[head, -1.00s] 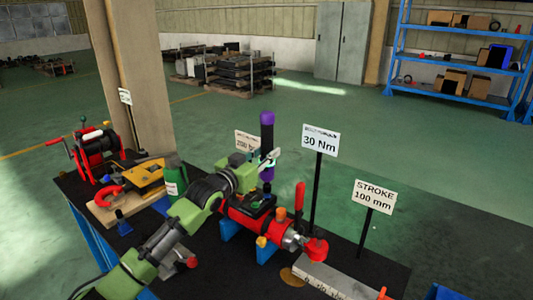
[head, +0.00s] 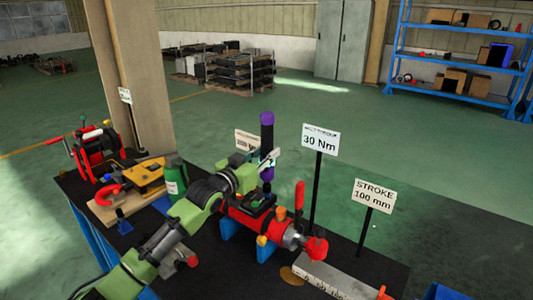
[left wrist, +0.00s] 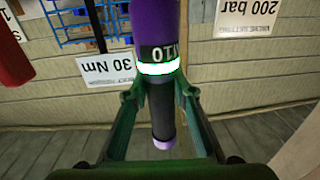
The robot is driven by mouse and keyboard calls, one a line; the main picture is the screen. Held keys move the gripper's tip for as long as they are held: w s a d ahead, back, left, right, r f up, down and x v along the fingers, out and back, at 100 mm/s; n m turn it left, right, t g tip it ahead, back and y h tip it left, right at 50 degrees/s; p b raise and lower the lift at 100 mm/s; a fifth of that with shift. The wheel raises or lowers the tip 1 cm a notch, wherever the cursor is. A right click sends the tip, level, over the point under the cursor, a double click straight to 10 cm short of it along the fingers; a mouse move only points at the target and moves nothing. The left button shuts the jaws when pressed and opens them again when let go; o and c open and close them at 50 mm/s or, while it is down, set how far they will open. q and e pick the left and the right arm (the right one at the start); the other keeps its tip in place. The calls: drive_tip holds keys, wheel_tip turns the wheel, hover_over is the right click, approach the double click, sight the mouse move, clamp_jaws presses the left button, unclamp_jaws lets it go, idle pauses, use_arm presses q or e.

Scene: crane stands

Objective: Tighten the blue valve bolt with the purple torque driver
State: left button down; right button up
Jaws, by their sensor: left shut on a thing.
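The purple torque driver (head: 267,120) stands upright in the head view, with purple ends and a black middle. My left gripper (head: 268,159) is shut around it, above the red hydraulic cylinder (head: 238,217). In the left wrist view the driver (left wrist: 158,20) runs between the fingers of my left gripper (left wrist: 158,95), and a bright white-green ring glows on it. The driver's lower end is over the dark block (head: 259,201) on the cylinder. I cannot make out the blue valve bolt or tell whether the driver touches it. My right gripper is not in view.
Signs reading 30 Nm (head: 320,141) and STROKE 100 mm (head: 373,196) stand close by on posts. A red winch (head: 97,152), a yellow tool (head: 146,175) and a green bottle (head: 174,180) stand at left. A long metal bar (head: 330,281) lies at the front right.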

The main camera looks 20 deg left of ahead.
sight(263, 142)
use_arm(q)
drive_tip(key=shift+f+b, duration=0.3)
drive_tip(key=shift+f, duration=0.15)
idle(1.5)
drive_tip(key=shift+f+p, duration=0.3)
drive_tip(key=shift+p, duration=0.45)
idle(1.9)
idle(1.5)
drive_tip(key=shift+r+p, duration=0.15)
drive_tip(key=shift+p, duration=0.2)
drive_tip(key=shift+r+p, duration=2.1)
drive_tip(key=shift+r, duration=0.5)
